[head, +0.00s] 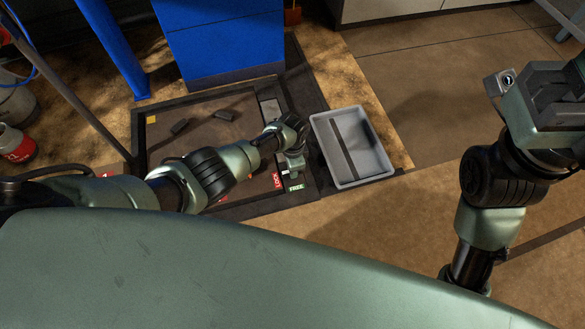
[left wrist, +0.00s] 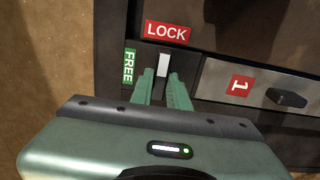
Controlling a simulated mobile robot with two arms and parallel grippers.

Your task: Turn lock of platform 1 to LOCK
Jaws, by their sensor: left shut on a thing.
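The lock of platform 1 shows in the left wrist view as a dark fitting with a white bar (left wrist: 163,64). The bar's upper end points toward the red LOCK label (left wrist: 167,32); the green FREE label (left wrist: 130,66) is to its left. My left gripper (left wrist: 162,84) is shut on the lock handle, its green fingers on either side of the bar's lower end. In the head view my left gripper (head: 294,170) is low over the platform's corner, by the LOCK label (head: 277,180) and FREE label (head: 296,187). My right gripper (head: 535,95) is raised at the right, its jaws unclear.
A red label "1" (left wrist: 242,84) and a black knob (left wrist: 287,97) are on the metal plate right of the lock. A grey tray (head: 376,135) stands just right of the left gripper. A blue column (head: 220,45) rises behind the platform. Gas bottles (head: 15,142) stand at far left.

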